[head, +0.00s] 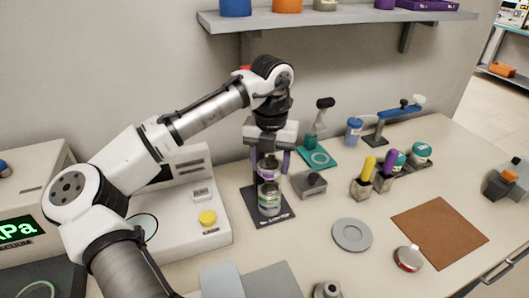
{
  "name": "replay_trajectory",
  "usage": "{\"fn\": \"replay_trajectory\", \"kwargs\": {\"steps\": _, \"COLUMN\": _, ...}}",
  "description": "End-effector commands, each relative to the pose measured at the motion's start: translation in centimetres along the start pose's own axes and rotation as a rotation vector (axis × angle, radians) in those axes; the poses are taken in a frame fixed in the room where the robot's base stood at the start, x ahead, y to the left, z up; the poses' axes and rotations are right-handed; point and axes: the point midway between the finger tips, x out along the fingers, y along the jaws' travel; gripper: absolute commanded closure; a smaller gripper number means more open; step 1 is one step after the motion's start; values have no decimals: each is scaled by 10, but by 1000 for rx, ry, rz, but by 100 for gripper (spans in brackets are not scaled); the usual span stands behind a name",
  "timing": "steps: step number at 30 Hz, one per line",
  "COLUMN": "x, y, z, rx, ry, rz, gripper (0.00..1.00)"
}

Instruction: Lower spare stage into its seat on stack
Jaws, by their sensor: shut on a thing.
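My gripper (269,168) points straight down with its two purple fingers on either side of a short metallic cylinder, the spare stage (268,173). It is shut on this stage. Directly below is the stack (270,200), a metallic cylinder with a pale green band, standing upright on a dark square base plate (279,219). The held stage lines up closely over the stack's top. I cannot tell whether the two touch or a small gap is left, and the seat itself is hidden.
A grey block with a black knob (312,185) stands close right of the stack. A white instrument with a yellow button (208,217) is close on the left. A teal stand (318,156) is behind right. A grey disc (352,235) and brown mat (440,232) lie to the right.

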Motion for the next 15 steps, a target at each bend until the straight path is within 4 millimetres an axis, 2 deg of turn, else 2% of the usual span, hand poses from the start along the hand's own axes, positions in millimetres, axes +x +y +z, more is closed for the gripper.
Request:
{"fn": "replay_trajectory", "kwargs": {"steps": 8, "x": 9, "y": 0, "z": 0, "rx": 2, "ry": -1, "rz": 2, "gripper": 72}}
{"fn": "replay_trajectory", "kwargs": {"steps": 15, "x": 27, "y": 0, "z": 0, "rx": 0, "ry": -2, "rz": 2, "gripper": 72}}
